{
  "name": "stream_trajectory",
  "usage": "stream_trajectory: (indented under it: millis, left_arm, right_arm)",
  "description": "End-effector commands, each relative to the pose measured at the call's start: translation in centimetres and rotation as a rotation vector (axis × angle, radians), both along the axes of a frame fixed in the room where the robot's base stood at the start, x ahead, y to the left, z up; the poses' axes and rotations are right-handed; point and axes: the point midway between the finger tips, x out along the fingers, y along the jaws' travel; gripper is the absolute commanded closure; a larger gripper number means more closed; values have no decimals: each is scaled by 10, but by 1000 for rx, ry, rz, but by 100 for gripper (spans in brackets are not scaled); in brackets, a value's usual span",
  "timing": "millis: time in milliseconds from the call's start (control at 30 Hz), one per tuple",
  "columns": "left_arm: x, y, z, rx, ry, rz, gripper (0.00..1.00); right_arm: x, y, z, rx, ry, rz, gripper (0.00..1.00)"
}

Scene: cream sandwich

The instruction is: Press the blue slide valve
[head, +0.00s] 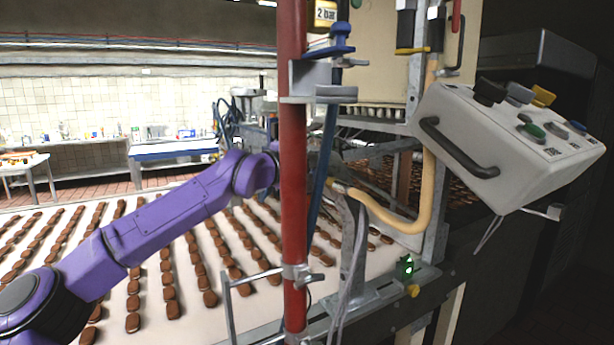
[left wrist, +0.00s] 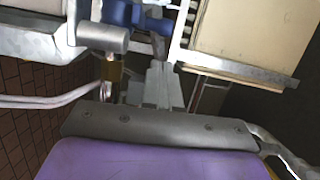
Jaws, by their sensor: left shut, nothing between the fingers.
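A blue valve part (head: 334,47) sits to the right of the red pole, just under the "2 bar" label, in the head view. Blue parts (left wrist: 125,13) also show at the top of the left wrist view. My left arm is purple and reaches in from the left behind the red pole, so its gripper is hidden in the head view. In the left wrist view my left gripper (left wrist: 158,82) is shut and empty. Its fingertips point up toward the blue parts, just below them in the picture; I cannot tell whether they touch. My right gripper is not in view.
The red pole (head: 293,180) stands in front of my left arm. A conveyor (head: 75,247) carries rows of brown biscuits. A control box (head: 490,140) with buttons hangs at the right. A metal cylinder (left wrist: 103,37) and a brass fitting (left wrist: 111,70) are close left of the fingers.

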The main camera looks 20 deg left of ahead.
Motion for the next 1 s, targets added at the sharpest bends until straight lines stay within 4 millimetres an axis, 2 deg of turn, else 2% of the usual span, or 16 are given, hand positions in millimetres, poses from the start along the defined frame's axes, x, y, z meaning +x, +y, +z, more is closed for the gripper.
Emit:
stream_trajectory:
  millis: [33,100,300,400,567,1000]
  left_arm:
    - [-12,5,-7,-1,-5,0,100]
    - [-29,12,-6,0,-5,0,100]
    - [-71,28,-2,0,-3,2,100]
    - [-84,33,0,0,-2,1,100]
    - [-93,36,3,1,-1,1,100]
    - [-94,36,3,1,-1,1,100]
  right_arm:
    - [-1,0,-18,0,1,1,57]
    - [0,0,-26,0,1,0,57]
    - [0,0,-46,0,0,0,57]
    - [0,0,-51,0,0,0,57]
    - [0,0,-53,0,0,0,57]
    - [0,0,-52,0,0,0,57]
